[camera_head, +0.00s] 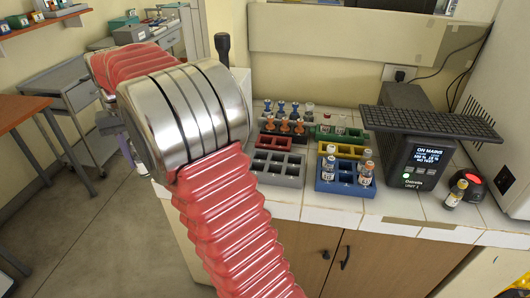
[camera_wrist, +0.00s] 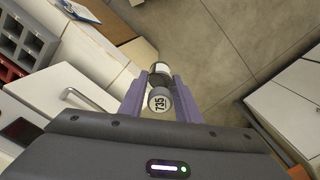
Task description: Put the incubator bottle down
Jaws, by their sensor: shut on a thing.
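A small bottle with a grey cap marked 735 (camera_wrist: 159,102) is held between the two purple fingers of my gripper (camera_wrist: 161,88) in the wrist view. The fingers are shut on its sides, and it hangs over the floor beside the counter.
The white-tiled counter (camera_head: 407,207) bears an empty-looking grey rack (camera_head: 277,169), a blue rack (camera_head: 340,188) with several bottles, and more coloured racks. A power unit (camera_head: 421,163) under a keyboard (camera_head: 430,122), a loose bottle (camera_head: 456,193) and a red button (camera_head: 470,181) stand right.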

